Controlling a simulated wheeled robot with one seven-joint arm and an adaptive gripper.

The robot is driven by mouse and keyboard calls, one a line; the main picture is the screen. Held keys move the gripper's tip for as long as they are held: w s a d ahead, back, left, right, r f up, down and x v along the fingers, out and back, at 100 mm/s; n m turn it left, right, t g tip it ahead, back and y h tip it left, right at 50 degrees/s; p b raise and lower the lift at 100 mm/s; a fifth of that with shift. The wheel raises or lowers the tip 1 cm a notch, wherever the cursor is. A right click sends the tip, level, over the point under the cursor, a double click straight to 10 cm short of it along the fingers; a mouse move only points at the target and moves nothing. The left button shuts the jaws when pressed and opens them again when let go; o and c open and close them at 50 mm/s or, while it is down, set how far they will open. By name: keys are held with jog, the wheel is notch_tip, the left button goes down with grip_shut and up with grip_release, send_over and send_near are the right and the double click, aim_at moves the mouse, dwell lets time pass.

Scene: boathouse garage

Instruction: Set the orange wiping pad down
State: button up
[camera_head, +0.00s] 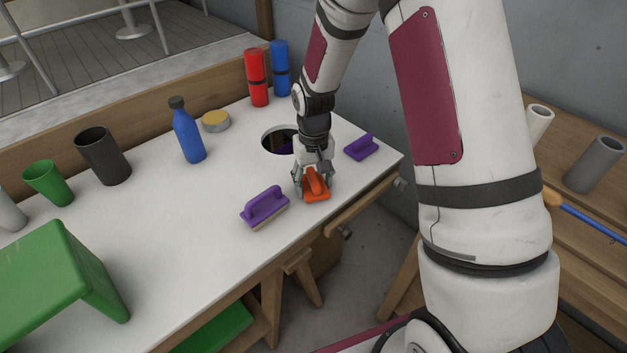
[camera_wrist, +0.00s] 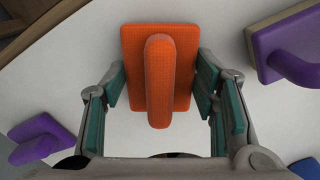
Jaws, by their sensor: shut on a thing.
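The orange wiping pad (camera_head: 316,186) has a flat base with a raised handle. It is at the front right of the white table, between two purple pads. My gripper (camera_head: 313,179) is over it from behind, with its fingers on either side. In the wrist view the pad (camera_wrist: 185,85) lies between the teal-lined fingers of my gripper (camera_wrist: 160,88), which are shut on its sides. The pad is close to the table top (camera_head: 150,225); I cannot tell whether it touches it.
A purple pad (camera_head: 264,206) is just left of the orange one; another (camera_head: 361,147) is to the right behind. A round hole (camera_head: 277,141) lies behind my gripper. A blue bottle (camera_head: 188,135), tin (camera_head: 215,121), cups and a green stand (camera_head: 60,275) are further left. The table's front edge is near.

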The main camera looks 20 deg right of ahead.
jog(key=shift+f, duration=0.15)
jog(key=o, duration=1.4)
notch_tip(320, 180, up, 12)
grip_shut()
dwell(0.9)
